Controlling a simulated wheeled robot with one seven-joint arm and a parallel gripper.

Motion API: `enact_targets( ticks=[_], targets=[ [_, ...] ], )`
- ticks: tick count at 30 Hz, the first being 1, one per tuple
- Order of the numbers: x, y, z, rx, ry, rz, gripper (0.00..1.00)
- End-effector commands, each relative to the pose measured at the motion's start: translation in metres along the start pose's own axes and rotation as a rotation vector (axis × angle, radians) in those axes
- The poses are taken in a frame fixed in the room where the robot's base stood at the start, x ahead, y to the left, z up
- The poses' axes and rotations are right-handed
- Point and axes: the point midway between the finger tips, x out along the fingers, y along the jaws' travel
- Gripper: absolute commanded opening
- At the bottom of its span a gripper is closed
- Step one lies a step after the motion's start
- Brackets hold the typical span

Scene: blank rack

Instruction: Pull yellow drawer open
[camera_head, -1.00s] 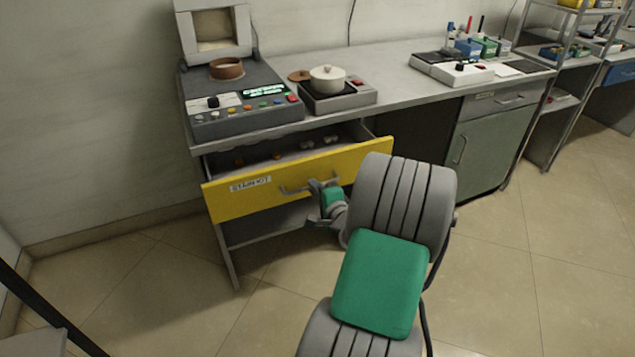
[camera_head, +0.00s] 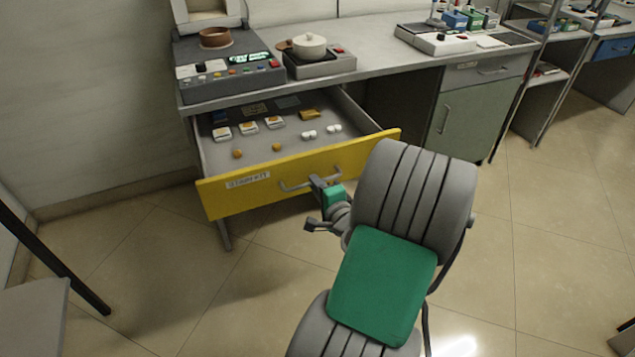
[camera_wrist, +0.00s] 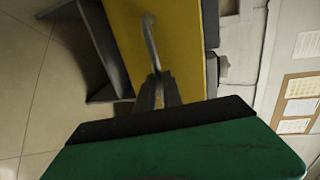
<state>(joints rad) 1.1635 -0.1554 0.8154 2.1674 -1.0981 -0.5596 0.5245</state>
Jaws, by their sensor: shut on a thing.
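The yellow drawer (camera_head: 232,198) stands far out from under the workbench in the head view, its contents in plain sight. Its grey bar handle (camera_head: 293,187) runs across the front, right of a white label. My gripper (camera_head: 317,183) is shut on the handle near its middle. In the wrist view the yellow front (camera_wrist: 185,40) fills the upper middle. There the handle (camera_wrist: 151,40) leads down to my gripper's dark fingers (camera_wrist: 158,90), which are close together. The exact contact is small and partly hidden.
The drawer holds several small white and orange items (camera_head: 248,126). On the workbench (camera_head: 385,65) stand a grey control unit (camera_head: 225,80) and a small heater with a white pot (camera_head: 309,46). A green cabinet (camera_head: 455,118) stands to the right. Open tiled floor (camera_head: 200,270) lies in front.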

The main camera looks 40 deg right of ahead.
Motion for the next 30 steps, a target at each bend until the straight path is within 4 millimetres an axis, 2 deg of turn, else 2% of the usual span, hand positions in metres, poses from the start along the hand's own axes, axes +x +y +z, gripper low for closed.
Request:
enact_targets(
  ticks=[8,9,16,25,30],
  targets=[
    [0.000,0.001,-0.001,-0.001,0.001,0.001,0.00],
    [0.000,0.001,-0.001,-0.001,0.001,0.001,0.12],
    [0.000,0.000,-0.001,0.000,0.002,0.001,0.31],
    [-0.004,0.000,-0.002,0.001,0.004,0.001,0.32],
    [-0.032,-0.001,-0.004,0.004,0.010,0.000,0.32]
  ],
)
